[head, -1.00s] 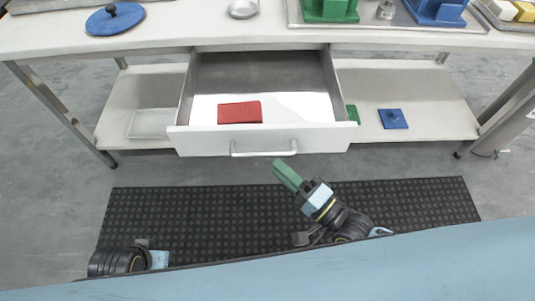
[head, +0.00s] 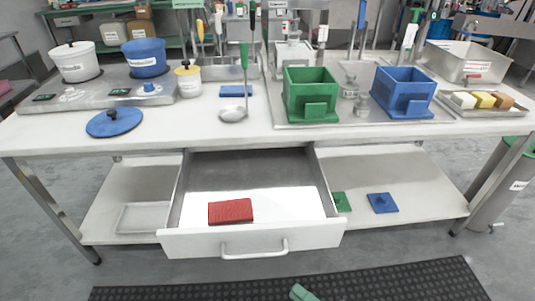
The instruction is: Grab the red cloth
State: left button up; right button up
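The red cloth (head: 230,211) lies flat and folded inside the open drawer (head: 328,232), near its front panel. The drawer is pulled out from under the white table, with a bar handle (head: 254,248) on its front. Only the green fingertip end of my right gripper (head: 303,292) shows, at the bottom edge. It is in front of the drawer, below and to the right of the cloth, and apart from it. Whether its fingers are open or shut is unclear. My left gripper is not in view.
The tabletop (head: 200,128) holds a blue lid (head: 114,122), a ladle (head: 233,113), and green (head: 310,92) and blue (head: 403,92) boxes on a tray. A lower shelf (head: 400,172) flanks the drawer. A black mat (head: 400,281) covers the floor in front.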

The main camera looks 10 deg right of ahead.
aim_at(236, 210)
jog(key=k, duration=1)
